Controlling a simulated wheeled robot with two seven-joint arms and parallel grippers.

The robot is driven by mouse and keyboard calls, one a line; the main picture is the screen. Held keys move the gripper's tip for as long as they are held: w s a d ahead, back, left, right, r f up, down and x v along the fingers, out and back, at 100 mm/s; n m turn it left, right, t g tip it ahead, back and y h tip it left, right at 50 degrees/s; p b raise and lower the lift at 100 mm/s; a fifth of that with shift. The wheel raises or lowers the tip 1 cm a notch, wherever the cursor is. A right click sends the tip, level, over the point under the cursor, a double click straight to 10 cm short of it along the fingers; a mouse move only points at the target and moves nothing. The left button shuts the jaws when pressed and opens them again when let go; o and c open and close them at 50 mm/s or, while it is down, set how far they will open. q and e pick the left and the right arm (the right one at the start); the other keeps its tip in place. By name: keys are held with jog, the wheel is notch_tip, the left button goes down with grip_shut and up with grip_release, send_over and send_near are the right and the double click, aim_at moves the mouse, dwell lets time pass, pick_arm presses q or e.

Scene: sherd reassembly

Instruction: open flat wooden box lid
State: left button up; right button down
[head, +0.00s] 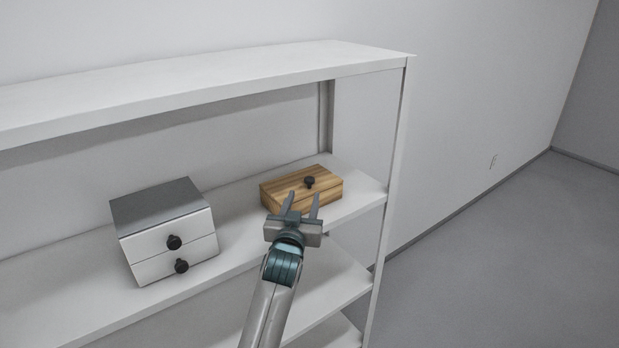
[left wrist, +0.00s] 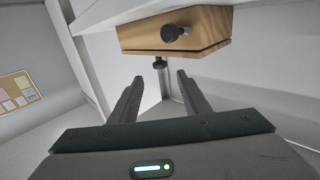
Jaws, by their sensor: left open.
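The flat wooden box (head: 275,197) sits on the middle shelf near its right end, with its lid shut. A dark knob (head: 309,182) stands on top of the lid. The left wrist view, which looks upside down, shows the box (left wrist: 215,25) with a dark knob (left wrist: 173,32) on its front face and the lid knob (left wrist: 160,62) beyond the fingers. My left gripper (head: 303,197) is open and empty in front of the box, its fingers pointing toward it. In the head view it covers part of the box front. My right gripper is not in view.
A grey-and-white two-drawer box (head: 160,215) with two dark knobs stands left on the same shelf. An upper shelf board (head: 200,85) runs above, and a white upright (head: 393,150) closes the right side. The shelf between the two boxes is clear.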

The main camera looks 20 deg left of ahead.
aim_at(309, 182)
pick_arm(q)
jog(key=w, duration=0.3)
jog(key=w+a+p, duration=0.1)
jog(key=w, duration=0.3)
jog(key=w+p, duration=0.1)
jog(key=w, duration=0.2)
jog(key=shift+w+a, duration=0.15)
jog(key=shift+w, duration=0.1)
grip_shut()
